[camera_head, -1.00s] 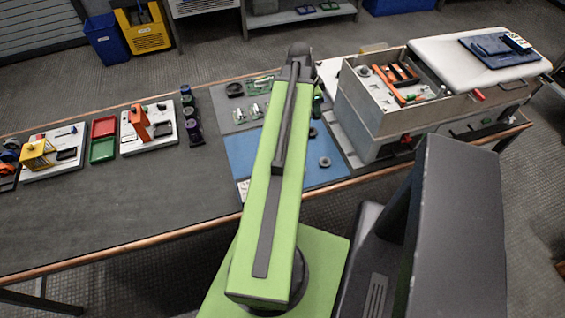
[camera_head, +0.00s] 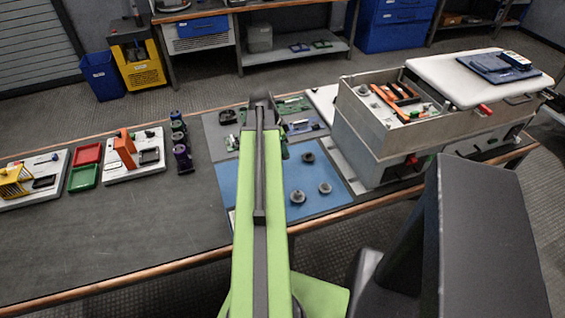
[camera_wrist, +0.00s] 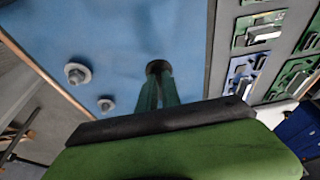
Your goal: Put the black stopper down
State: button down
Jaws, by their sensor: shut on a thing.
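The black stopper (camera_wrist: 157,66) is a small dark round piece at the tips of my gripper's green fingers in the wrist view. My gripper (camera_wrist: 158,76) is shut on it, above or at the blue mat (camera_wrist: 115,40); I cannot tell whether the stopper touches the mat. The blue mat also shows in the head view (camera_head: 325,207).
Green circuit boards (camera_head: 292,105) lie behind. A grey bin (camera_head: 375,125) stands to the right.

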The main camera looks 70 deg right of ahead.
notch_tip(320, 180, down, 4)
jog(key=b, duration=0.4)
jog(key=shift+f, duration=0.25)
jog(key=shift+r, duration=0.25)
jog(key=shift+f, duration=0.2)
jog(key=c, duration=1.5)
grip_release()
jog(key=shift+c, duration=0.2)
jog(key=shift+r, duration=0.15)
jog(key=p+v, duration=1.1)
jog(key=v, duration=0.1)
jog(key=shift+p, duration=0.35)
